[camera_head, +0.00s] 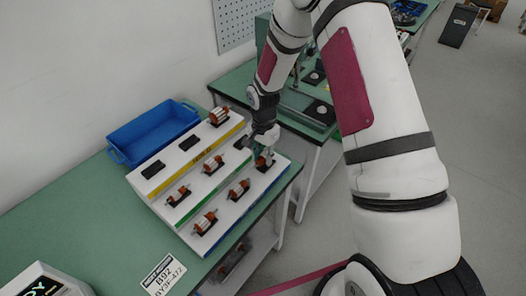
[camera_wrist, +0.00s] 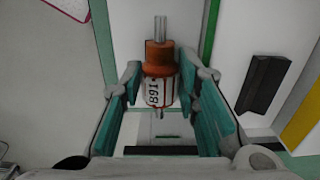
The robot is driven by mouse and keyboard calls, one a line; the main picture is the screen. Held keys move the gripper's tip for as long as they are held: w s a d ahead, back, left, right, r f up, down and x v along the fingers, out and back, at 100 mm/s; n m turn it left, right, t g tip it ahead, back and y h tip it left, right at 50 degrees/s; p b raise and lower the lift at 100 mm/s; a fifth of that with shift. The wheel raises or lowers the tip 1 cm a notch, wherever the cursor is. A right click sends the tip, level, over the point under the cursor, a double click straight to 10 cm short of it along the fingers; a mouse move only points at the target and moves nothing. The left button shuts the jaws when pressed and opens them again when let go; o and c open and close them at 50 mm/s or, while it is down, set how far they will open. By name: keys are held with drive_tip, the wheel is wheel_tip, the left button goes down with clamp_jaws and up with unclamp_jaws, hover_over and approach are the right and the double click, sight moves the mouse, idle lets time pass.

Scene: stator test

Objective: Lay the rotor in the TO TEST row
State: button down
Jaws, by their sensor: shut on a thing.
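The rotor is orange and white with a silver shaft and a numbered label. In the wrist view the rotor (camera_wrist: 158,90) lies between the teal fingers of my gripper (camera_wrist: 160,100), which is shut on it. In the head view my gripper (camera_head: 265,152) is over the right end of the front row, with the rotor (camera_head: 263,163) below it, close to the surface. Whether the rotor touches a cradle is unclear. The white sloped rack (camera_head: 222,183) has three rows with yellow, green and blue stripes; their lettering is too small to read.
In the middle row, an empty dark cradle (camera_head: 243,142) also shows in the wrist view (camera_wrist: 265,84). The back row has two empty cradles (camera_head: 153,168) and a rotor (camera_head: 219,117). Several other rotors fill cradles. A blue bin (camera_head: 153,130) stands behind the rack.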

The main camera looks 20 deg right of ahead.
drive_tip(key=shift+f, duration=0.35)
idle(0.3)
drive_tip(key=shift+f, duration=0.35)
drive_tip(key=shift+f+b, duration=0.35)
drive_tip(key=shift+f, duration=0.3)
idle(0.4)
drive_tip(key=c, duration=1.2)
unclamp_jaws()
drive_tip(key=shift+o, duration=0.2)
wheel_tip(320, 180, up, 12)
